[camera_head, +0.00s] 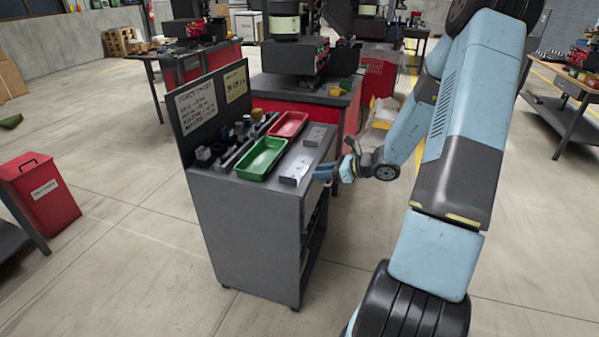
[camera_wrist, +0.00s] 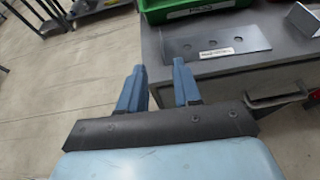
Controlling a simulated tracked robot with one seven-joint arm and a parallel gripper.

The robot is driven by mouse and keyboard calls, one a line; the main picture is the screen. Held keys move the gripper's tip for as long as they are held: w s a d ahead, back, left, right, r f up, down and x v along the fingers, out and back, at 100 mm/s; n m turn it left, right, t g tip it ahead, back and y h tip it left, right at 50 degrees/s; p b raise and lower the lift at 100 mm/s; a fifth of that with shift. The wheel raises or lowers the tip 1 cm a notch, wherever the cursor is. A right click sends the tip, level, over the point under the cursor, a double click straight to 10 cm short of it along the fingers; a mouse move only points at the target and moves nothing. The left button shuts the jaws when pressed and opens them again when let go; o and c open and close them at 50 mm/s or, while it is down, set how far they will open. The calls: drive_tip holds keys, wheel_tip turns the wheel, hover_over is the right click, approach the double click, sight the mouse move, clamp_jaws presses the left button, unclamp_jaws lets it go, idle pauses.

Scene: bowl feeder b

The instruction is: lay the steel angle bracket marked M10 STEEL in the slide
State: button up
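A grey steel angle bracket (camera_wrist: 212,38) with several holes and a small white label lies on the grey cart top in the wrist view; its label is too small to read. It shows near the cart's front right edge in the head view (camera_head: 296,170). A second bracket (camera_wrist: 303,19) lies to its right, partly cut off, and shows farther back in the head view (camera_head: 315,135). My gripper (camera_wrist: 160,68) has its two blue fingers apart with nothing between them. It is beside the cart edge (camera_head: 326,174), close to the labelled bracket. I cannot pick out the slide.
A green tray (camera_head: 261,158) and a red tray (camera_head: 288,124) stand on the cart, with dark parts along its left side. A sign board (camera_head: 212,105) rises on the cart's left edge. A red-sided machine bench (camera_head: 345,118) stands behind. Floor is clear in front.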

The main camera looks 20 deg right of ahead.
drive_tip(key=x, duration=1.3)
drive_tip(key=shift+f, duration=0.35)
drive_tip(key=shift+c, duration=0.4)
clamp_jaws()
